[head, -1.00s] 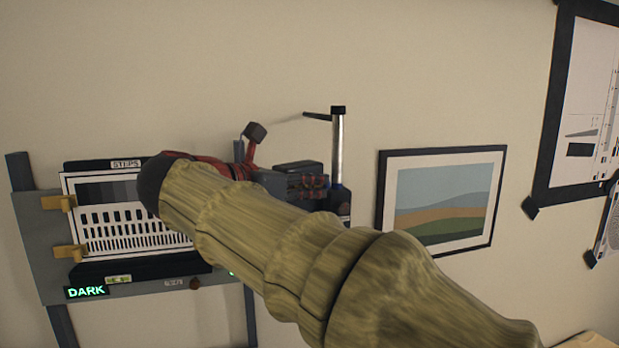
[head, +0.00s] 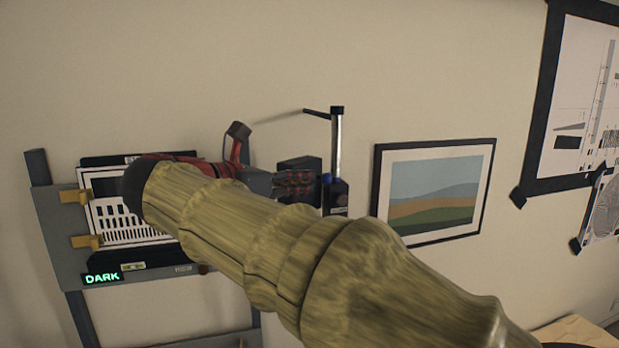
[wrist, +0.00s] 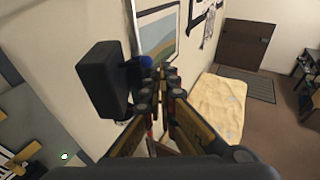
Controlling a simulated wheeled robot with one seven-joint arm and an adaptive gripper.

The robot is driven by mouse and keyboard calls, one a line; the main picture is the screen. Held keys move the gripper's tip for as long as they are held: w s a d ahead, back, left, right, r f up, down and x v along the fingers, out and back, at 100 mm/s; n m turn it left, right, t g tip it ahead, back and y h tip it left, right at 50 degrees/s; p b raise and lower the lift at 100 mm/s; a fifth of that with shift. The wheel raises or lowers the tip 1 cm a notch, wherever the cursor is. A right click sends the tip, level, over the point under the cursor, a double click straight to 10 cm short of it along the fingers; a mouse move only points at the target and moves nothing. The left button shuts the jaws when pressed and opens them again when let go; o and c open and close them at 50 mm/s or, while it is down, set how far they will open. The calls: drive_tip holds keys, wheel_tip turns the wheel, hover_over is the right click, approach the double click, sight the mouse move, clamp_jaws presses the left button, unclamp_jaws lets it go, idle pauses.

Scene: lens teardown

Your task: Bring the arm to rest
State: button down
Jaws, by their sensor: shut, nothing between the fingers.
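My arm's sleeved forearm (head: 240,235) crosses the head view from lower right to upper left. Its red and black wrist is partly hidden behind the sleeve. My gripper (head: 298,184) points right, in front of a black block on a stand with a silver post (head: 336,150). In the wrist view my gripper (wrist: 158,80) has its fingers together with nothing between them. The black block (wrist: 105,80) and a blue knob (wrist: 142,64) show close to the left of the fingers. I cannot tell whether they touch.
A framed landscape (head: 432,190) and a chart (head: 580,90) hang at right. The wrist view shows a yellowish surface (wrist: 215,105), a mat and a door.

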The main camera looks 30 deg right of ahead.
drive_tip(key=shift+s+v, duration=0.5)
drive_tip(key=shift+v, duration=3.15)
drive_tip(key=w+a+f+m+t+y+b, duration=0.1)
drive_tip(key=w+a+f+m+y, duration=0.15)
drive_tip(key=f, duration=0.65)
drive_tip(key=w+a+f+m+t+y+b, duration=0.1)
drive_tip(key=a+f+m+y, duration=0.25)
drive_tip(key=f, duration=0.65)
drive_tip(key=s+f+m+y+b, duration=0.3)
drive_tip(key=s+f+m+b, duration=0.2)
drive_tip(key=f, duration=0.7)
drive_tip(key=s+f+m+y+b, duration=0.3)
drive_tip(key=s+f+m+b, duration=0.2)
drive_tip(key=f, duration=0.8)
drive_tip(key=s+f+m+y+b, duration=0.3)
drive_tip(key=s+f+b, duration=0.5)
drive_tip(key=f, duration=0.5)
drive_tip(key=shift+s+a+m, duration=0.25)
drive_tip(key=shift+s+m, duration=0.65)
drive_tip(key=shift+s, duration=0.1)
